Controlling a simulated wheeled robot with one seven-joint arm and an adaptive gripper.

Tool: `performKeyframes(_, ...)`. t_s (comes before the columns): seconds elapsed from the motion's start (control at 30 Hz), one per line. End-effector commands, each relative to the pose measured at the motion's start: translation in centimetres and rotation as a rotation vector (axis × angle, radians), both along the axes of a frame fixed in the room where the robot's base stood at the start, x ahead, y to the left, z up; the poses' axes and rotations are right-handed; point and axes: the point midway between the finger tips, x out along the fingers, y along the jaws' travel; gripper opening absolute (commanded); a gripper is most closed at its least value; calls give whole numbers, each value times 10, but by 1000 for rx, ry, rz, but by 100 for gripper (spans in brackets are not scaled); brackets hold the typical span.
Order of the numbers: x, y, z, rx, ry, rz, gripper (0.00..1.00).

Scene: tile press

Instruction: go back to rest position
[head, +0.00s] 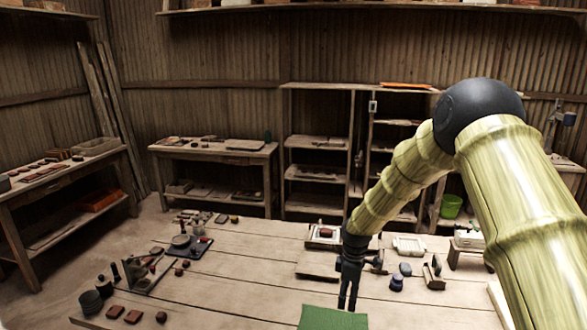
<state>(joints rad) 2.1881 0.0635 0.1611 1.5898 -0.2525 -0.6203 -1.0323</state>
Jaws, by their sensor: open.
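My gripper (348,303) points straight down at the end of my arm, above the front middle of the wooden worktable (235,290). Its two dark fingers are a little apart, and nothing shows between them. The fingertips are at the far edge of a green mat or cloth (332,318) in the picture; I cannot tell whether they touch it. Behind the wrist is a small frame with a reddish block (325,233) in it, on a wooden board. My arm hides part of the table's right side.
On the table's right are a pale tray (408,246), a dark blue jar (397,284) and a small wooden stand (434,276). On the left are reddish tiles (132,316), dark cups (91,302) and a dark board with pots (182,243). The table's middle is clear.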

Motion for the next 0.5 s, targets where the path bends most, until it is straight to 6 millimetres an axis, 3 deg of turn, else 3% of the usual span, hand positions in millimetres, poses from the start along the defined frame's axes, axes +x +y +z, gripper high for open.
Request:
performKeyframes(0.23,-45,2,-74,26,15,-127,75)
performKeyframes(0.33,-74,1,-112,38,24,-204,75)
performKeyframes(0.47,-131,0,-176,56,40,-348,75)
performKeyframes(0.5,-153,-1,-197,59,46,-405,75)
